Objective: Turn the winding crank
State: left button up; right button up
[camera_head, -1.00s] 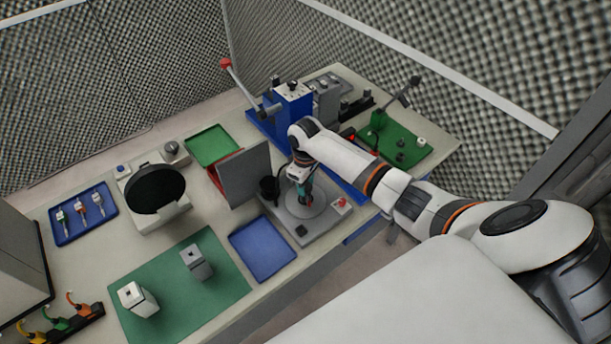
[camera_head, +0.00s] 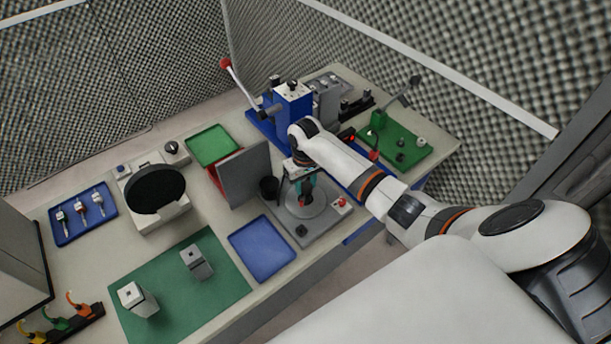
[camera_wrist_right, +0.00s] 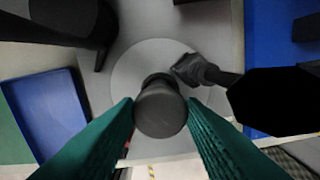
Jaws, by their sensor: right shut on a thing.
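The winding crank stands on a grey base plate (camera_head: 326,233) near the front edge of the table. Its light round disc (camera_head: 318,207) lies under my right gripper (camera_head: 304,201). In the right wrist view the crank's dark round knob (camera_wrist_right: 160,107) sits between the teal fingers of my right gripper (camera_wrist_right: 161,118). The gripper is shut on this knob. A dark arm piece (camera_wrist_right: 205,72) lies over the disc, beside the knob. My right arm comes in from the right and partly hides the crank in the head view. My left gripper is not in view.
A red button (camera_head: 342,201) and a black cup (camera_head: 269,188) are on the same station. A grey upright panel (camera_head: 243,176) stands to the left, a blue tray (camera_head: 262,248) lies in front-left, and a blue press (camera_head: 292,105) stands behind.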

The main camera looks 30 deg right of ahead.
jog(key=shift+w+r+m, duration=0.15)
jog(key=shift+m, duration=9.05)
jog(key=shift+m, duration=0.5)
jog(key=o, duration=1)
